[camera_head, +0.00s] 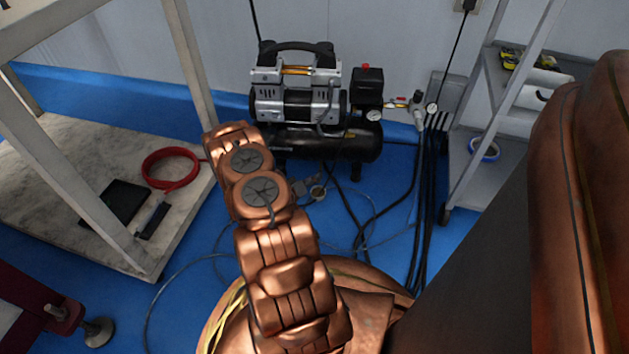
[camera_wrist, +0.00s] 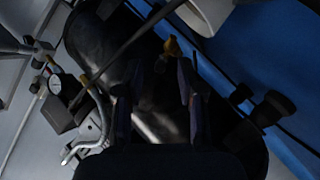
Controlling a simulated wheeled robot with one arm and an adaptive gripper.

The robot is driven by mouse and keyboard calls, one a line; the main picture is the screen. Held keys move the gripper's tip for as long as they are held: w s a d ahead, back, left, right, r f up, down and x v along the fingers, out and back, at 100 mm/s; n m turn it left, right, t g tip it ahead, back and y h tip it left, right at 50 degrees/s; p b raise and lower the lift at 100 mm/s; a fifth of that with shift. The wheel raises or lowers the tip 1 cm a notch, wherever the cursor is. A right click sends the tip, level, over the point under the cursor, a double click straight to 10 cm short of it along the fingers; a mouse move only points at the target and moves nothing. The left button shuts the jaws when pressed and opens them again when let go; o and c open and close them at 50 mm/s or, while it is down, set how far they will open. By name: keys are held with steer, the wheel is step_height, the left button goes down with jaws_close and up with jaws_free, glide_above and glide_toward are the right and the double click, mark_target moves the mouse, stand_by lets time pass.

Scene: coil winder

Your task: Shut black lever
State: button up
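The air compressor has a black tank (camera_head: 350,148) under a silver motor (camera_head: 295,98) in the head view. The tank (camera_wrist: 150,125) also fills much of the dark wrist view. My gripper (camera_wrist: 157,68) is open there, with its two fingers apart in front of the tank. A small brass fitting (camera_wrist: 172,47) shows just beyond the fingertips, between them. I cannot clearly make out the black lever in either view. In the head view my arm hides most of the gripper and the near left end of the tank.
A pressure gauge (camera_wrist: 55,84) shows left in the wrist view. In the head view, a black box (camera_head: 368,85) with a red knob and a valve manifold (camera_head: 418,98) sit right of the motor. Hoses hang to the floor. A bench frame (camera_head: 190,60) and a grey shelf (camera_head: 480,165) flank the compressor.

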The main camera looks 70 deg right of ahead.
steer(key=shift+x, duration=0.75)
jaws_close()
